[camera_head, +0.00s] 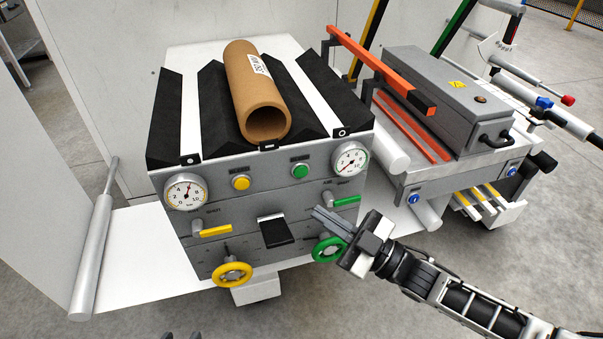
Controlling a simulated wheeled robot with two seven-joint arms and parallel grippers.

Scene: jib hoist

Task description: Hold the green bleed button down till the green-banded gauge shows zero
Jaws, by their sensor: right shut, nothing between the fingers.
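The green bleed button (301,171) sits on the grey panel's upper right part, beside the green-banded gauge (350,159). The gauge's needle is too small to read surely. My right gripper (320,214) is shut and empty. Its fingertips point left, below and a little right of the green button, apart from it in the picture, between the green lever (346,201) and the green handwheel (328,249). The hand hides part of the panel's right side and the wheel's edge. Small dark tips at the bottom edge look like my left gripper (181,336), mostly out of frame.
The panel also has a yellow button (240,182), yellow-banded gauge (186,191), yellow lever (214,230) and yellow handwheel (232,273). A black pedal-like block (275,232) juts out in the middle. A cardboard tube (255,90) lies on top. A grey machine (440,95) stands right.

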